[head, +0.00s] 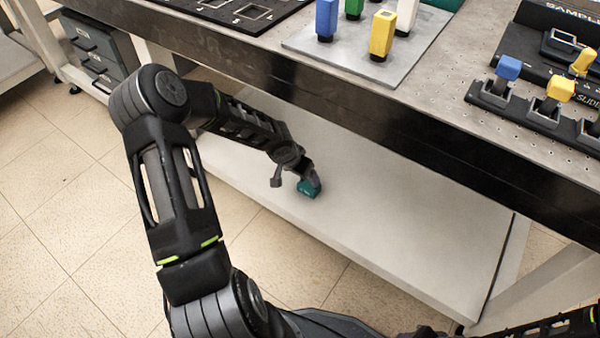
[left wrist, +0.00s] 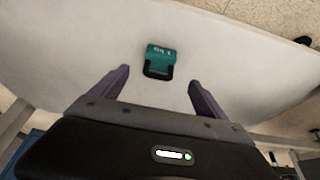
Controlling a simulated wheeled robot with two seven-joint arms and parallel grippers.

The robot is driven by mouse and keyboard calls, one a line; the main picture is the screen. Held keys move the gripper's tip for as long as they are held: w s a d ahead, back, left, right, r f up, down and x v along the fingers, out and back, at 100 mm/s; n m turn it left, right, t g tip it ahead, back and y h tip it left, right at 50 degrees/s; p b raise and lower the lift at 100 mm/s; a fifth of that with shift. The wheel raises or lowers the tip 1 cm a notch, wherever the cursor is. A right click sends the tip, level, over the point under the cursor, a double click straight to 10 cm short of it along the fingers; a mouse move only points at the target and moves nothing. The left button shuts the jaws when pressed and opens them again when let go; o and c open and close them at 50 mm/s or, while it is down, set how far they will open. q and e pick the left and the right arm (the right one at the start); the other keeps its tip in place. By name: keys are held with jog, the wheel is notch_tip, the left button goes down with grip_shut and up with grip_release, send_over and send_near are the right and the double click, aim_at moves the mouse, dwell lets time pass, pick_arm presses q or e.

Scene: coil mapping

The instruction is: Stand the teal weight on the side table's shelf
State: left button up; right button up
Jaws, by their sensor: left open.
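The teal weight (head: 308,188) rests on the pale lower shelf (head: 400,225) under the table. In the left wrist view the weight (left wrist: 160,60) shows light markings and a dark handle-like part, and it sits beyond the fingertips. My left gripper (head: 297,182) reaches down to the shelf right by the weight; part of the weight is hidden behind a finger in the head view. In the left wrist view my left gripper (left wrist: 158,78) is open, its two purple-grey fingers apart with nothing between them. My right gripper does not show.
The metal table top (head: 440,90) overhangs the shelf with a thick dark edge. On it stand coloured blocks on a grey plate (head: 345,48) and a black rack (head: 545,115) with blue and yellow pieces. Grey drawers (head: 95,60) stand at the left. The shelf around the weight is clear.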

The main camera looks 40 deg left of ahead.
pick_arm(q)
jog(key=s+d+f+h, duration=0.2)
jog(key=d, duration=0.6)
jog(key=s+d+f+g+h, duration=0.1)
jog(key=s+d, duration=0.2)
jog(key=d, duration=0.4)
jog(key=s+d+f+h, duration=0.2)
jog(key=d, duration=0.6)
jog(key=s+d+f+n+g, duration=0.1)
jog(key=s+d+f, duration=0.1)
jog(key=s, duration=0.5)
jog(key=s+d+f+n+g+y, duration=0.1)
jog(key=s+d+f, duration=0.1)
jog(key=s+d, duration=0.3)
jog(key=s, duration=0.2)
jog(key=shift+s+d, duration=0.3)
jog(key=shift+s, duration=0.1)
